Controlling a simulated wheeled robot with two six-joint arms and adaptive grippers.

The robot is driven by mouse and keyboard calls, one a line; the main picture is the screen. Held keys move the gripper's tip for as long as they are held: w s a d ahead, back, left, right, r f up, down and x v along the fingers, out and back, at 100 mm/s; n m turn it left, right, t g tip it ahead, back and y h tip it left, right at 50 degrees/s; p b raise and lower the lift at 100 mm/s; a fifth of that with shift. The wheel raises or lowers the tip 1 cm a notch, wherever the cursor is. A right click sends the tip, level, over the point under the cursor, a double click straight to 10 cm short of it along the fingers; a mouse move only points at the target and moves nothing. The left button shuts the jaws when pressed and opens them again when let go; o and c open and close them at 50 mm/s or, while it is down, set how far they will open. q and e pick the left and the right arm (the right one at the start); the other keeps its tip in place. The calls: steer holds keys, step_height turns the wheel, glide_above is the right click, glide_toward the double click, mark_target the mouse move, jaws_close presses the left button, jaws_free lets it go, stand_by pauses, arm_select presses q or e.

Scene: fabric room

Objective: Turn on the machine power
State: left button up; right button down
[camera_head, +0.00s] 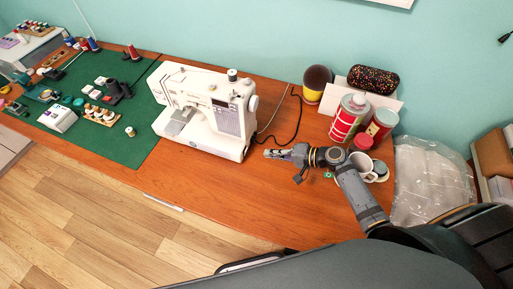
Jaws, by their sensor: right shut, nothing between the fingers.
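A white sewing machine (211,108) stands on the wooden table, partly on a green mat. Its right end faces my right gripper, and a dark cable lies on the table behind and to the right of it. The power switch is too small to make out. My right gripper (270,154) is shut and empty. It points left, just right of the machine's base, with a small gap visible between them. My left gripper is not in view.
The green mat (122,150) holds several spools and sewing items. The table's front (215,205) is clear.

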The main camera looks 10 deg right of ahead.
mark_target(245, 145)
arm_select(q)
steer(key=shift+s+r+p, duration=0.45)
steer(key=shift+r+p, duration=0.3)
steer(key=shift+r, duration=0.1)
arm_select(e)
steer(key=w+a, duration=0.1)
steer(key=a, duration=0.1)
steer(key=w+a, duration=0.2)
steer(key=shift+w+a+f, duration=0.1)
steer(key=shift+w+a, duration=0.05)
steer(key=shift+a, duration=0.25)
steer(key=shift+r+p, duration=0.25)
steer(key=shift+p, duration=0.1)
steer(key=p, duration=0.2)
steer(key=a+r+h+p, duration=0.1)
steer(key=shift+w+r+g+p, duration=0.15)
steer(key=shift+w+g+p, duration=0.15)
steer(key=shift+w+p, duration=0.05)
steer(key=shift+f+h, duration=0.3)
steer(key=shift+f, duration=0.25)
steer(key=shift+f+b, duration=0.1)
steer(key=shift+b, duration=0.2)
steer(key=shift+r+p, duration=0.8)
steer(key=shift+r, duration=0.05)
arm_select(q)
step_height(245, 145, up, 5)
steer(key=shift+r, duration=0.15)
arm_select(e)
steer(key=shift+d, duration=0.1)
